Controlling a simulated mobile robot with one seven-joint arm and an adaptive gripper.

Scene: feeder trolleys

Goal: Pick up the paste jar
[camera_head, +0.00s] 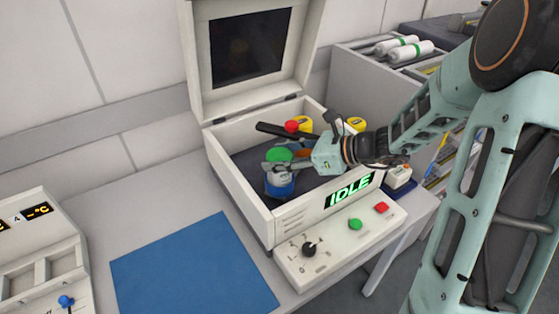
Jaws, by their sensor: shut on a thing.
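The paste jar looks to be the blue and white jar with a green lid (279,185) at the front left inside the open box. My gripper (280,167) reaches in from the right and is shut on this jar around its upper part, just below the lid. The fingers hide part of the jar's side. I cannot tell whether the jar's base touches the floor of the box.
The white box (235,190) has raised walls and an upright open lid (198,60). A control panel (335,243) is in front. A clear blue mat (190,268) lies at left.

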